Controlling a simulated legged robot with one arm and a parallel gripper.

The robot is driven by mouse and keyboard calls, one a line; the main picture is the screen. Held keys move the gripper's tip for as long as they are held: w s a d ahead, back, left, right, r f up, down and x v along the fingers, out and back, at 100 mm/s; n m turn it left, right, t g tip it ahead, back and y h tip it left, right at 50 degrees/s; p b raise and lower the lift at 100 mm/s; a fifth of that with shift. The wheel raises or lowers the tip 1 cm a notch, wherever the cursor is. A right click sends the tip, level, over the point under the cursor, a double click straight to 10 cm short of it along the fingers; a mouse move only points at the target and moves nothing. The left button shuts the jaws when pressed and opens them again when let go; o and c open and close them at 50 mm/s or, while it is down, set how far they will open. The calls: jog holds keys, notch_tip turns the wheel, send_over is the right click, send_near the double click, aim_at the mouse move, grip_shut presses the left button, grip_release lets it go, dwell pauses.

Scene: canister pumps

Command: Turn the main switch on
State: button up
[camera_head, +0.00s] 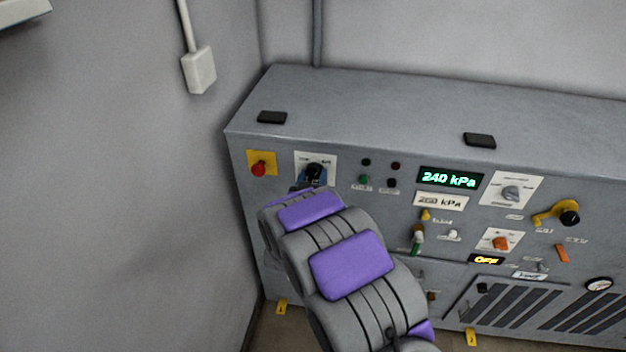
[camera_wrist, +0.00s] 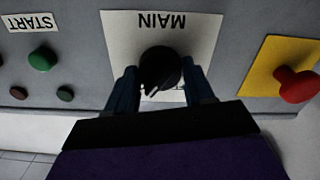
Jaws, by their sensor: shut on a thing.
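The main switch is a round black knob (camera_wrist: 160,72) on a white plate (camera_wrist: 117,30) lettered "MAIN", which shows upside down in the wrist view. In the head view the knob (camera_head: 315,171) is at the upper left of the grey panel, just beyond the end of my arm. My gripper (camera_wrist: 163,92) has its two dark blue fingers on either side of the knob and is shut on it. In the head view my gripper (camera_head: 312,180) is mostly hidden behind my arm. Part of the plate's lower lettering is covered by the knob and fingers.
A red button (camera_head: 258,169) on a yellow plate sits close to the left of the switch. A green START button (camera_wrist: 43,57) is on its other side. A display (camera_head: 450,179) reads 240 kPa, and a smaller one (camera_head: 486,259) reads OFF. A wall stands at the left.

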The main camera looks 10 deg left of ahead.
jog(key=shift+f+m+b, duration=0.25)
jog(key=shift+m+b, duration=0.1)
jog(key=shift+m, duration=0.85)
jog(key=shift+r, duration=0.15)
jog(key=o, duration=0.6)
jog(key=shift+o, duration=1.4)
jog(key=shift+w+a, duration=0.15)
jog(key=shift+o, duration=0.8)
